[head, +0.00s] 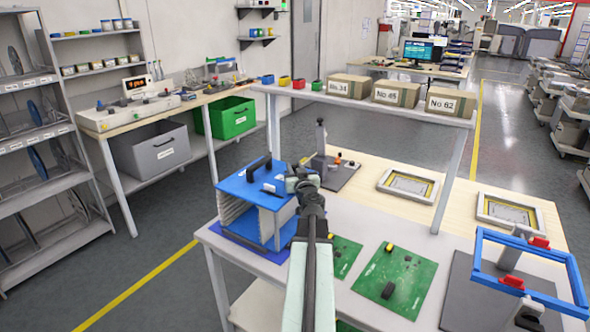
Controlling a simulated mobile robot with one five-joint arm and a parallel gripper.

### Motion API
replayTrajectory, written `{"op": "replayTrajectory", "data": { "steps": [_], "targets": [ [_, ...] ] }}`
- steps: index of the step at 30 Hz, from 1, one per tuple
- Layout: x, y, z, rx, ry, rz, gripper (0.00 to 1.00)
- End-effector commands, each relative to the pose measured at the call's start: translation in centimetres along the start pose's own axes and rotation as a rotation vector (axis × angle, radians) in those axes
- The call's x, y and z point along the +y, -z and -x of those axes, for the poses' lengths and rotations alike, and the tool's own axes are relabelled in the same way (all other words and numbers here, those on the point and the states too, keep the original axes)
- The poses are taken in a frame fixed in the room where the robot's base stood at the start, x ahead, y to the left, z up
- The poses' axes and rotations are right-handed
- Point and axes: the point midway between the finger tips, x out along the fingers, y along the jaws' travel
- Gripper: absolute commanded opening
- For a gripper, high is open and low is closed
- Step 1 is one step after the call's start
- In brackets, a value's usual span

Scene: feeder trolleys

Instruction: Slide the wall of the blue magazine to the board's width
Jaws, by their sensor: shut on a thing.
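The blue magazine (241,187) stands upright on the near left part of the white table, with a black handle on its blue top and light ribbed walls. My gripper (296,183) is at the right side of its top, shut on a part there that looks like the magazine's wall or its knob; my own arm hides the exact contact. A green board (395,278) with black parts lies flat on the table to the right. Another green board (345,256) lies closer to my arm and is partly hidden by it.
A blue frame fixture (530,238) with red clamps stands at the right. A grey stand (321,150) with a post is behind the magazine. Two framed panels (408,186) lie further back. A shelf (365,103) with cartons spans above the table.

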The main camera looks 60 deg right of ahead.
Motion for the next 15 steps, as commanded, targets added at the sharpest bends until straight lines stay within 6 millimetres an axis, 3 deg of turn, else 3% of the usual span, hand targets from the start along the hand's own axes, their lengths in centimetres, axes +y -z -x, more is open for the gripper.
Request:
{"op": "replayTrajectory", "data": {
  "steps": [4, 11, 12, 14, 15],
  "targets": [
    [-1.2, 0.0, -1.3, 0.000, 0.004, -0.001, 0.00],
    [-1.4, 0.0, -1.3, 0.000, 0.003, 0.000, 0.00],
    [-1.4, 0.0, -1.3, 0.000, 0.003, 0.000, 0.29],
    [-1.4, 0.0, -1.3, 0.000, 0.003, 0.000, 0.46],
    [-1.4, 0.0, -1.3, 0.000, 0.003, 0.000, 0.48]
  ]
}}
